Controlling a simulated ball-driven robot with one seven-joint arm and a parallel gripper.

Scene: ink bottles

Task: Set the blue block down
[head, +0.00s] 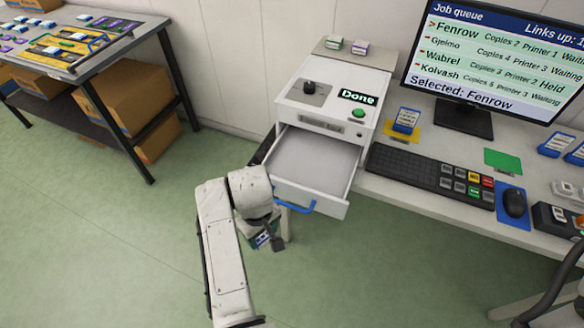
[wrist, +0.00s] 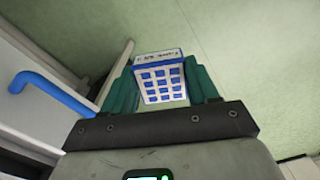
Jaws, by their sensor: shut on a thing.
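My gripper (wrist: 162,88) is shut on a white block with a grid of blue squares, the blue block (wrist: 162,82). Its two green fingers press its sides in the wrist view. In the head view my gripper (head: 264,236) hangs below and in front of the open drawer, left of the blue handle, over the green floor. The held block (head: 262,240) shows there only in small part, mostly covered by my wrist. The lettering on its edge is too small to read.
The white machine's drawer (head: 315,160) is pulled out and looks empty; its blue handle (head: 296,206) sticks out near my gripper. A similar blue-and-white block (head: 406,119) stands on a yellow mat. A green mat (head: 503,160) is bare. The keyboard (head: 430,175) lies along the desk.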

